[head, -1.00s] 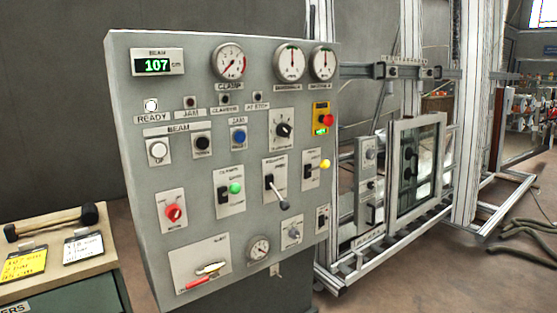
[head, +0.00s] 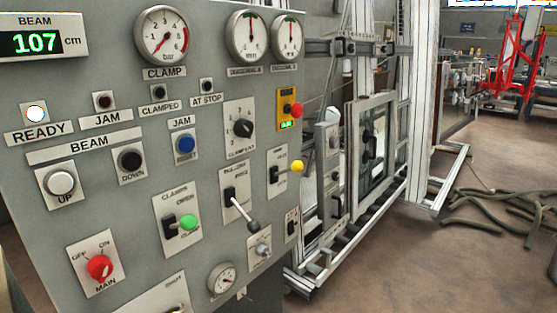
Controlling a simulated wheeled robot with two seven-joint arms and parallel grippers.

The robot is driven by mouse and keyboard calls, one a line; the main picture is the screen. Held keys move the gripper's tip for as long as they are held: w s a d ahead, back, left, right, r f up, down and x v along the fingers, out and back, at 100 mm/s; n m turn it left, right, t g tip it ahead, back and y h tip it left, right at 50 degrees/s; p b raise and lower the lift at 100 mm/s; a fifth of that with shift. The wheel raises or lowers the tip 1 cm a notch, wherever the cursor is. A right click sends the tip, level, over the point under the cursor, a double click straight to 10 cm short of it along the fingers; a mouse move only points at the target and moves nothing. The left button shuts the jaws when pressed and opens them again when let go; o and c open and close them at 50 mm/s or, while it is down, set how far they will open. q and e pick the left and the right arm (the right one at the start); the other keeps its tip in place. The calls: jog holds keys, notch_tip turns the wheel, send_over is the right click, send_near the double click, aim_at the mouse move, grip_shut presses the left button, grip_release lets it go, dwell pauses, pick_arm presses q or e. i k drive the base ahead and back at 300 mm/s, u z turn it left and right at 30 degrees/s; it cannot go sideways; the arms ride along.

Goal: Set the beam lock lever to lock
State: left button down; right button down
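The grey control panel (head: 90,220) fills the left half of the head view. Several levers stand on it. One has a long pale rod ending in a dark grey knob (head: 253,226) and points down to the right; its plate label is too blurred to read surely. A lever with a green knob (head: 188,222) sits on the plate marked clamps. A lever with a yellow knob (head: 297,166) is at the panel's right edge. I cannot tell by label which is the beam lock lever. Neither of my grippers is in view.
The beam display (head: 36,43) reads 107 cm and the READY lamp (head: 35,113) is lit white. The red main knob (head: 100,268) is low on the panel. A metal frame machine (head: 370,145) stands behind at right. Hoses (head: 510,210) lie on the floor.

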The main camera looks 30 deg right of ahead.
aim_at(297, 166)
jog(key=z, duration=0.75)
jog(key=i, duration=0.8)
jog(key=z, duration=0.9)
